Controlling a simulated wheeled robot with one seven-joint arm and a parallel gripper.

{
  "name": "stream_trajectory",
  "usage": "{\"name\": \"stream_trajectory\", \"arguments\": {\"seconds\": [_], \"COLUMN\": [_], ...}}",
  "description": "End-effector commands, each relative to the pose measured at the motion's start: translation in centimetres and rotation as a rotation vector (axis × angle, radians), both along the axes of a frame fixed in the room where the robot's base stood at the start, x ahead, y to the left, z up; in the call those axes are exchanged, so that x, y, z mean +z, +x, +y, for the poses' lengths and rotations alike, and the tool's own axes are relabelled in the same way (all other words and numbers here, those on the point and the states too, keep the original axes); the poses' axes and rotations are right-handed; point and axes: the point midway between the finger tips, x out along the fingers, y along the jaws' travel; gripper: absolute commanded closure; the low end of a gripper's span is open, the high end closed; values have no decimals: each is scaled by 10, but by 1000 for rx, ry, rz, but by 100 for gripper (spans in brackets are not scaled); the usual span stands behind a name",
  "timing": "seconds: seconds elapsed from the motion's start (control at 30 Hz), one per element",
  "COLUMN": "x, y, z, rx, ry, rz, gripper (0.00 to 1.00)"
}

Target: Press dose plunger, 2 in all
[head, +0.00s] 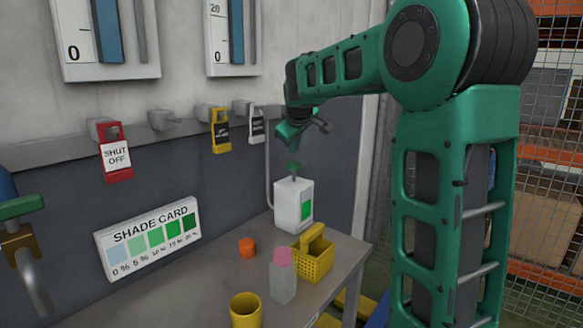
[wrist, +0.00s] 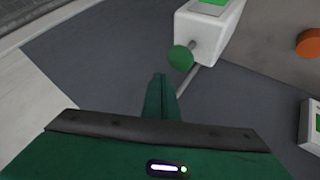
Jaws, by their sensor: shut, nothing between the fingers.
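The dose dispenser is a white box (head: 284,206) with a green panel, standing upright at the back of the bench. Its plunger is a thin rod topped by a green knob (head: 294,168). My gripper (head: 290,143) is shut and empty, a little above the knob in the head view. In the wrist view the green knob (wrist: 181,58) lies just beyond and right of my closed fingertips (wrist: 160,78), with a visible gap in the picture. The white box (wrist: 212,28) shows behind it, partly cut off. I cannot tell the exact height between fingertips and knob.
The bench (head: 333,258) also holds a yellow basket (head: 312,264), a pink-capped bottle (head: 283,282), an orange cap (head: 247,247) and a yellow cup (head: 245,312). A shade card (head: 148,240) and hanging tags, including a red shut-off tag (head: 116,158), line the wall.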

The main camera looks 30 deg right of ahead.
Motion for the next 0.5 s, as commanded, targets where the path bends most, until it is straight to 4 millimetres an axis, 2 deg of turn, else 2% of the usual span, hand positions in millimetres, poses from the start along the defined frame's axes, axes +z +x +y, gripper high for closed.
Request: {"name": "stream_trajectory", "arguments": {"seconds": [0.23,0.5], "x": [22,31], "y": [1,0], "z": [0,0], "rx": [0,-1], "ry": [-1,-1], "rz": [-2,0], "gripper": [100,100]}}
